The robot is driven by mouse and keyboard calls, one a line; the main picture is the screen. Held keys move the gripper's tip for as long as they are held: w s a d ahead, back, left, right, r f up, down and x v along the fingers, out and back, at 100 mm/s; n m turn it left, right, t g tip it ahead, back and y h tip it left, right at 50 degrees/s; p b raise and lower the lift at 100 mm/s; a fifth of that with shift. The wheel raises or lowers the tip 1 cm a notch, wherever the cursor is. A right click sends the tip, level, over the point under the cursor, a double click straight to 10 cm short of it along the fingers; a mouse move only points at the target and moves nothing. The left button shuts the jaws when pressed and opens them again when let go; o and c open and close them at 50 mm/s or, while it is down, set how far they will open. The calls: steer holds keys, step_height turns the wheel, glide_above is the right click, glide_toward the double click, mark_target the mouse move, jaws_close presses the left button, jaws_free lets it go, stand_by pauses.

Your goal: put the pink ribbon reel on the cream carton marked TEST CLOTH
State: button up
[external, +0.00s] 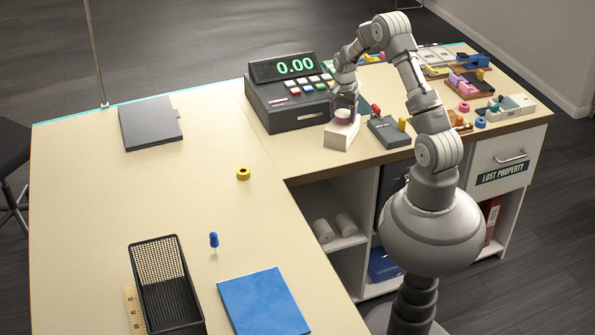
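A pale carton (341,135) stands on the counter in front of the cash register; any lettering on it is too small to read. A small pinkish round reel (343,116) is at the carton's top, directly under my gripper (345,108). My gripper points down with its fingers around or just over the reel. Whether the fingers press on the reel or stand apart from it cannot be told, nor whether the reel fully rests on the carton. Another small pink ring-shaped reel (464,107) lies further right on the counter.
The cash register (295,98) stands close behind the carton. A dark grey device (389,131) is close to its right. Several small items crowd the right counter. A yellow reel (243,174), a blue pin (214,240) and a mesh basket (168,285) are on the left counter, which is mostly clear.

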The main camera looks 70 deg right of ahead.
mark_target(345, 111)
steer(key=o, duration=0.3)
step_height(345, 111, up, 12)
steer(key=p, duration=0.2)
steer(key=shift+r+p, duration=0.15)
steer(key=shift+p, duration=0.15)
